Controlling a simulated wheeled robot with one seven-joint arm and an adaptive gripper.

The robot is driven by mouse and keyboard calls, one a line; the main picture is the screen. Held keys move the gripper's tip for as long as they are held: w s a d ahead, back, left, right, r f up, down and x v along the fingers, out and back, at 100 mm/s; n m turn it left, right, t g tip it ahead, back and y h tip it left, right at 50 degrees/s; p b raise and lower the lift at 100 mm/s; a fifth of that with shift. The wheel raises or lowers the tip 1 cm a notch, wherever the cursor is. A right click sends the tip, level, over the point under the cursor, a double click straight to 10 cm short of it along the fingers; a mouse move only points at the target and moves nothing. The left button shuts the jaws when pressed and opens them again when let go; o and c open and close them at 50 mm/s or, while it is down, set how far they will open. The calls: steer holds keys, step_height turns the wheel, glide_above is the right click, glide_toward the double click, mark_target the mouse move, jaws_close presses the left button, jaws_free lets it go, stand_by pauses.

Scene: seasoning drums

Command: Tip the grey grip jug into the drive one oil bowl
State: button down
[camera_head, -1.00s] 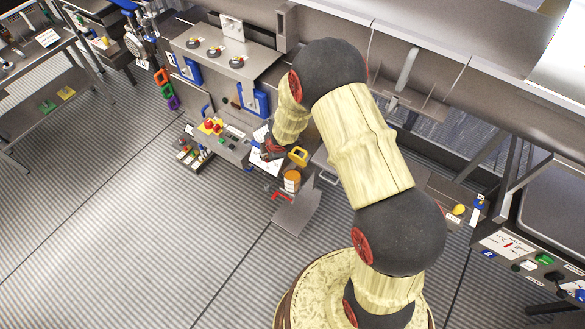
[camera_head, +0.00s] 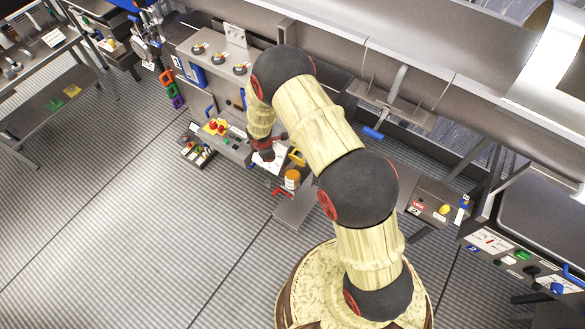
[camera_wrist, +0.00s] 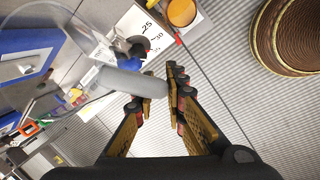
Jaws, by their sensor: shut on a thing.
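My gripper (camera_wrist: 160,90) is shut on the grey grip (camera_wrist: 128,82) of a jug. The jug's clear body (camera_wrist: 50,50) extends to the left in the wrist view, tilted in that picture; I cannot tell whether it holds liquid. In the head view my gripper (camera_head: 264,152) is low over the small bench at the centre, and the jug is too small and covered to make out. Three small round dishes, one of them here (camera_head: 219,59), sit on the steel ledge behind; I cannot tell which bowl is the drive one oil bowl.
An orange-and-white container (camera_head: 292,179) stands on the bench's right side, near a yellow handle-like thing (camera_head: 297,157). A white sheet with numbers (camera_wrist: 150,27) lies below my gripper. Steel troughs run along the back. The floor (camera_head: 110,230) at left is clear.

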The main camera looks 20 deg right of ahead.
steer(key=shift+w+a+r+p, duration=0.15)
steer(key=shift+r+p, duration=0.2)
steer(key=shift+p, duration=0.45)
steer(key=shift+w+a+f+g+h+p, duration=0.1)
steer(key=shift+f+g+h+p, duration=0.15)
steer(key=shift+g+h+p, duration=0.7)
steer(key=shift+w+a, duration=0.1)
steer(key=shift+w+r+g+h, duration=0.15)
steer(key=shift+r+g+h, duration=0.3)
steer(key=shift+r+h, duration=0.15)
